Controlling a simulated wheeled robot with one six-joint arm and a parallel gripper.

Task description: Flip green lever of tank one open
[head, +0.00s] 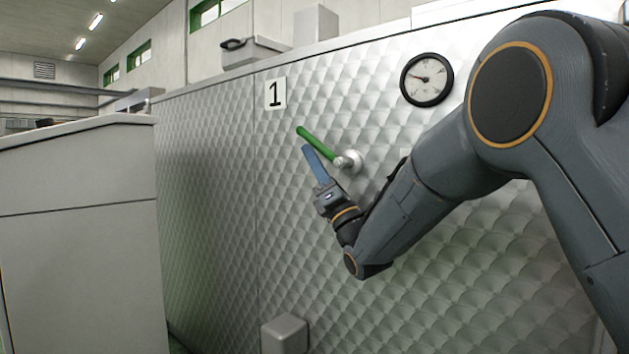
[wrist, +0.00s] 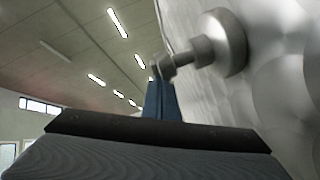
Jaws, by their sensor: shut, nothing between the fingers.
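The green lever (head: 316,142) is on the quilted metal front of the tank (head: 215,160) marked with a number 1 sign (head: 275,93). It slants up and to the left from its round metal hub (head: 349,161). My gripper (head: 308,150) is shut and empty, with its blue fingers pointing up just below and beside the lever. I cannot tell whether they touch it. In the wrist view the fingers (wrist: 161,101) rise next to the metal hub (wrist: 226,42); the green of the lever does not show there.
A round gauge (head: 427,79) sits on the tank front, up and right of the lever. A grey box (head: 285,333) juts out low on the front. A pale cabinet (head: 80,240) stands at the left, with a gap before the tank.

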